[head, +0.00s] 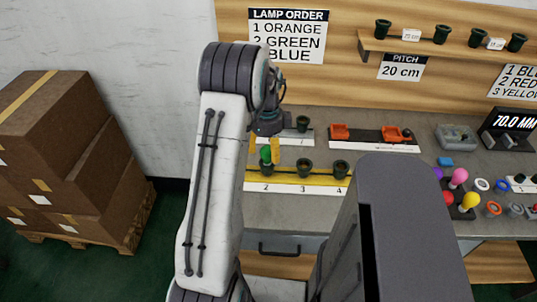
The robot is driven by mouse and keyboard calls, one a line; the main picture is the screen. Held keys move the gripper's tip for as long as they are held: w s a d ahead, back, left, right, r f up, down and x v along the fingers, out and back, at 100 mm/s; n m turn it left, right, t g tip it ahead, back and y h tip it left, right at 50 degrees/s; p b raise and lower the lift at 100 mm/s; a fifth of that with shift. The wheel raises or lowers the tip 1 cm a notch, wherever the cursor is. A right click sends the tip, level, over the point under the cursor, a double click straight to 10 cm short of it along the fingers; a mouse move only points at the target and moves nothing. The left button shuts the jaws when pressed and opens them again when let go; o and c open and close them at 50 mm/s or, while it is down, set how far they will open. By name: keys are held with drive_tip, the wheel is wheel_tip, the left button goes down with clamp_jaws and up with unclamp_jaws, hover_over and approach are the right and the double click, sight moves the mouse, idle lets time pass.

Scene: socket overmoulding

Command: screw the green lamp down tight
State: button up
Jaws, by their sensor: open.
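The green lamp (265,155) stands in the dark socket above label 2 on the yellow strip (322,183), partly hidden by my gripper. My gripper (269,151) points down at the lamp from above. Its yellow fingers are open at the lamp, one in front on the right side. I cannot tell whether they touch it or how deep the lamp's thread sits. The sockets at label 3 (305,169) and label 4 (341,169) look empty. My arm hides the left end of the strip.
A dark socket (303,123) stands behind the strip, with orange parts (340,132) on a board to its right. A rack of coloured lamps (469,200), a grey bin (457,137) and a display (510,125) are at right. Stacked cartons (70,165) stand at left.

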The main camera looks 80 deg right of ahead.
drive_tip(key=n, duration=0.5)
drive_tip(key=shift+n, duration=0.3)
drive_tip(key=n, duration=0.5)
drive_tip(key=shift+n, duration=0.3)
drive_tip(key=n, duration=0.5)
drive_tip(key=shift+n, duration=3.4)
